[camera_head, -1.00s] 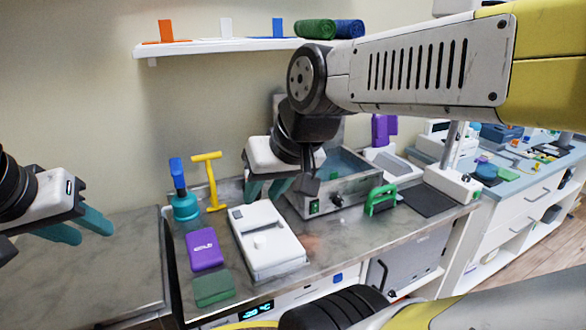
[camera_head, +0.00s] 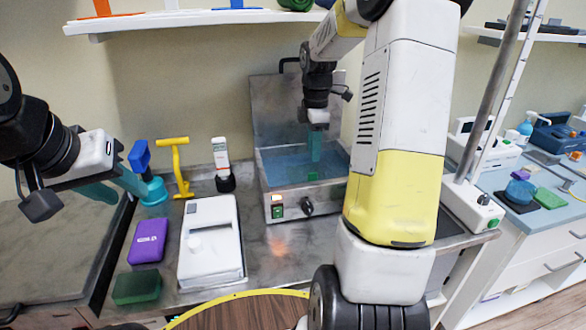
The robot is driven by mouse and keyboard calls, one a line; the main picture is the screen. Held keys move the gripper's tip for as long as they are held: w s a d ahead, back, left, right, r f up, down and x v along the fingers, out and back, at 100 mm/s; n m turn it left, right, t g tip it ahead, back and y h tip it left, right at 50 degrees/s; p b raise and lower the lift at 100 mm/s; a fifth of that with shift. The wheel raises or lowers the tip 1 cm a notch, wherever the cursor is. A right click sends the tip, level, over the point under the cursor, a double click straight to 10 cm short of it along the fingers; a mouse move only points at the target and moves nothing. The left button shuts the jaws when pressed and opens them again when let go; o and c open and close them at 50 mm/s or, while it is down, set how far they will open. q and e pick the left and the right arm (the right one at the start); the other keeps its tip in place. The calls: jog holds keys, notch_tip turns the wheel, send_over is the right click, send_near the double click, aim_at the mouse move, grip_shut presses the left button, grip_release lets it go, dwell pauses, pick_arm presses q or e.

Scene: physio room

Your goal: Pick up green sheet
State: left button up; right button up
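A small green piece (camera_head: 341,177), which may be the green sheet, shows in the blue water bath (camera_head: 291,194) near its front wall. Most of it is hard to make out. My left gripper (camera_head: 135,194) is open and empty above the left of the counter, beside a blue-topped teal bottle (camera_head: 153,190). A thick green block (camera_head: 137,287) lies at the counter's front left.
A white device (camera_head: 211,245), a purple pack (camera_head: 148,240), a yellow T-shaped tool (camera_head: 181,170) and a white bottle with a dark base (camera_head: 222,165) stand left of the bath. A shelf (camera_head: 190,18) hangs above. My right arm hides the counter right of the bath.

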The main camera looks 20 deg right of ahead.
aim_at(313, 173)
jog(key=shift+w+d+f+n, duration=0.35)
jog(key=shift+d+f, duration=0.1)
jog(key=shift+f, duration=0.2)
jog(key=shift+d+f, duration=0.1)
jog(key=shift+f, duration=0.25)
jog(key=f, duration=0.7)
jog(key=shift+a+f, duration=0.15)
jog(key=shift+a, duration=0.2)
grip_shut()
